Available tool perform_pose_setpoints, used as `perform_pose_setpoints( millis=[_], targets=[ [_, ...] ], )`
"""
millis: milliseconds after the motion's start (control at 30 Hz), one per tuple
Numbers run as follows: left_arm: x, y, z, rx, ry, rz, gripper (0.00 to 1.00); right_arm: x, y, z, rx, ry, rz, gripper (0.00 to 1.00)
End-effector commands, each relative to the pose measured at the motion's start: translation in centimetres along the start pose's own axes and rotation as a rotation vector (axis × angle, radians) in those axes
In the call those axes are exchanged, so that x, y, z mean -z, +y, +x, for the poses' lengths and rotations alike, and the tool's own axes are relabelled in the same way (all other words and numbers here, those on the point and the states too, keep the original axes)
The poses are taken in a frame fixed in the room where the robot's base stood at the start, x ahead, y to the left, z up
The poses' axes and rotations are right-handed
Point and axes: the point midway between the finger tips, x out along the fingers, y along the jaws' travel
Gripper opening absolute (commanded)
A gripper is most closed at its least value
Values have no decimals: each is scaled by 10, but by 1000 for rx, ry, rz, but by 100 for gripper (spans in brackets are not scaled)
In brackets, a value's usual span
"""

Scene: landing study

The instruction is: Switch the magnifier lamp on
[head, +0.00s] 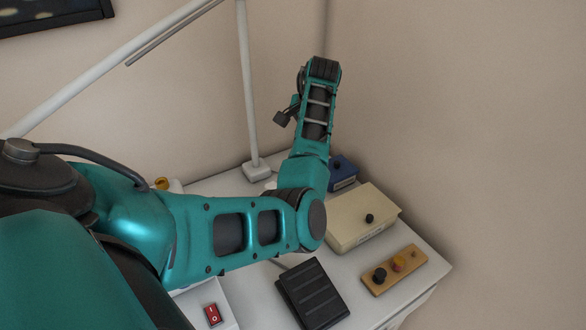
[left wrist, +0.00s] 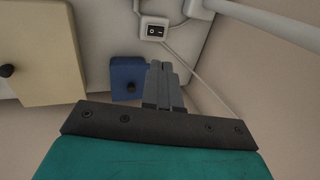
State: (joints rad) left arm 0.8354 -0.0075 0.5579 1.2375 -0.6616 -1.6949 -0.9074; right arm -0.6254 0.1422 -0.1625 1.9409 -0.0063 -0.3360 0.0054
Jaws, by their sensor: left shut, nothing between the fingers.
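The magnifier lamp's white post (head: 248,90) rises from a small square foot (head: 257,172) at the back of the white table, with a slanting pale arm (head: 110,65) at the upper left. The lens head is not in view. In the left wrist view a black rocker switch (left wrist: 154,31) in a pale housing sits beside a white pole (left wrist: 270,32). My left gripper (left wrist: 162,66) is shut and empty; its fingertips point towards this switch, apart from it in the picture. In the head view my left arm stretches over the table, and I cannot make out its fingertips. My right gripper is not in view.
A blue box (head: 342,173), a beige box (head: 355,222) with a black knob, a wooden board (head: 379,281) with knobs and a black pedal (head: 318,286) stand on the table. A red rocker switch (head: 213,314) is at the front. Walls close in behind and right.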

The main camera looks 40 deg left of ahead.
Motion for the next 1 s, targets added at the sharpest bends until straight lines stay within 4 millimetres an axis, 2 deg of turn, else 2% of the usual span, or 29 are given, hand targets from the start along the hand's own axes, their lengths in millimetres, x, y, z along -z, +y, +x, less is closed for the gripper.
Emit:
perform_pose_setpoints(
  millis=[167,267,600,700,833,1000],
  targets=[
    [0,0,11,-1,-2,-1,0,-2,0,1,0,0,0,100],
    [-1,0,27,-2,-3,-1,0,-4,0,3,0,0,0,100],
    [-1,1,101,-4,-2,-1,0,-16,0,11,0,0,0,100],
    [-1,0,118,-2,-1,-2,0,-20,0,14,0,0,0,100],
    [0,0,132,-2,-1,-3,0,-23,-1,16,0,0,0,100],
    [0,0,140,-1,0,-3,0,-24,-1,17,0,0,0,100]
  ],
)
